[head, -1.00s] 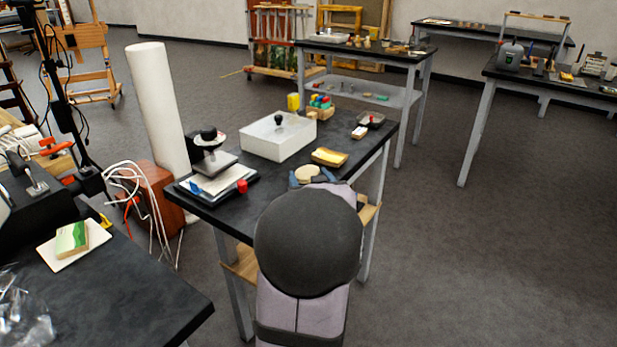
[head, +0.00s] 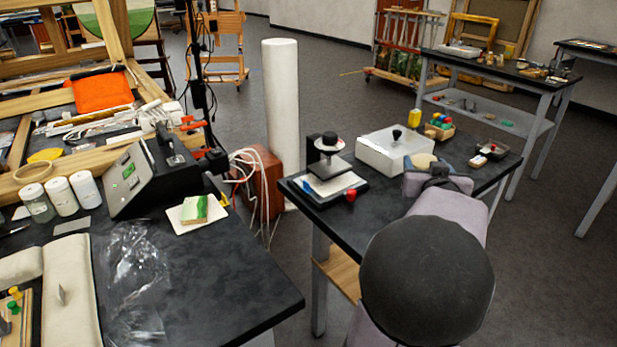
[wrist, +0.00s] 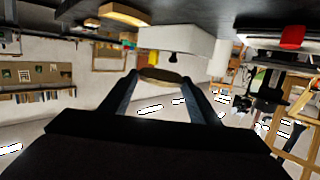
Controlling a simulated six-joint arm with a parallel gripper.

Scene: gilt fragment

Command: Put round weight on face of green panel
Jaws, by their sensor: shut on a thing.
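A tan round disc (head: 421,160), which I take to be the round weight, is held between the fingertips of my gripper (head: 424,168). It also shows between the two dark fingers in the wrist view (wrist: 160,76). The gripper is shut on it, above the small dark table, and the disc looks clear of the tabletop. My arm hides part of that table. The green panel (head: 195,209) is a small block with a green and cream face. It lies on a white plate (head: 179,219) on the left black bench, well left of my gripper.
A white box (head: 384,158) with a black knob stands behind the gripper. A stand with a black knob (head: 327,160) and a red knob (head: 351,195) are left of it. A floor gap separates the tables. Clear plastic wrap (head: 137,285) and a dark case (head: 172,165) are near the plate.

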